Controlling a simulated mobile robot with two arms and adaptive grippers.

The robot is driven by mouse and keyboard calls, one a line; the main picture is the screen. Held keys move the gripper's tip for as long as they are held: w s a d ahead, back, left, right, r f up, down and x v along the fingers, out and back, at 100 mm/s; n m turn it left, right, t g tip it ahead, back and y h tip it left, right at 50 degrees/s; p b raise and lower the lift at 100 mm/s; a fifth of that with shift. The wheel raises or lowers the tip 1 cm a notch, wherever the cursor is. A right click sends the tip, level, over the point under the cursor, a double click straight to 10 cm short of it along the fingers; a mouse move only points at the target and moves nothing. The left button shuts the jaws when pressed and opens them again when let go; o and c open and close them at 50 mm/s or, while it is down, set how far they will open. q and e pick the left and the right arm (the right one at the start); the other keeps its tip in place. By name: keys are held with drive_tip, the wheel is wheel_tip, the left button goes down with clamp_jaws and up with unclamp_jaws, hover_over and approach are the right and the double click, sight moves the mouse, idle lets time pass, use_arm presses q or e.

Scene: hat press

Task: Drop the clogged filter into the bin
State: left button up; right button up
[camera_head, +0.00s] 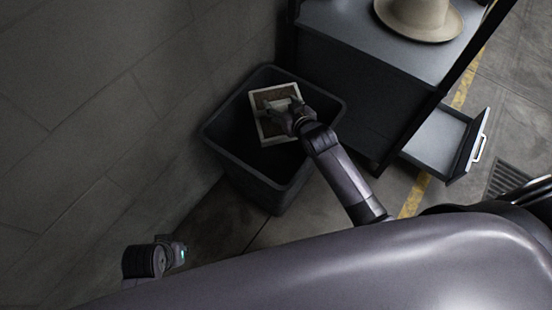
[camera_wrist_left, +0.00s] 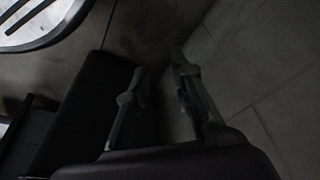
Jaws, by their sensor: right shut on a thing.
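The clogged filter (camera_head: 267,98) is a square panel with a pale frame and a brownish inside. It shows in the head view, held over the opening of the dark bin (camera_head: 230,164). My right gripper (camera_head: 288,116) is shut on the filter and covers part of its face and right side. The filter appears within the outline of the bin's rim; its exact height is hard to tell. My left gripper (camera_wrist_left: 160,62) shows in the left wrist view with its fingers apart and nothing between them.
A dark press cabinet (camera_head: 375,60) stands right of the bin, with a cream hat (camera_head: 420,16) on top. An open drawer (camera_head: 437,138) sticks out at its right. A wall (camera_head: 90,110) rises on the left. A yellow line and a floor grate (camera_head: 507,178) lie at right.

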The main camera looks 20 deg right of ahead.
use_arm(q)
drive_tip(key=shift+w+r+b, duration=0.1)
drive_tip(key=shift+r+b, duration=0.3)
drive_tip(key=shift+r, duration=1.7)
use_arm(e)
drive_tip(key=shift+f, duration=0.5)
drive_tip(key=o, duration=1.8)
drive_tip(key=shift+o, duration=0.2)
drive_tip(key=shift+s, duration=0.1)
drive_tip(key=shift+s, duration=0.25)
drive_tip(key=v, duration=1.1)
drive_tip(key=shift+s+r, duration=0.15)
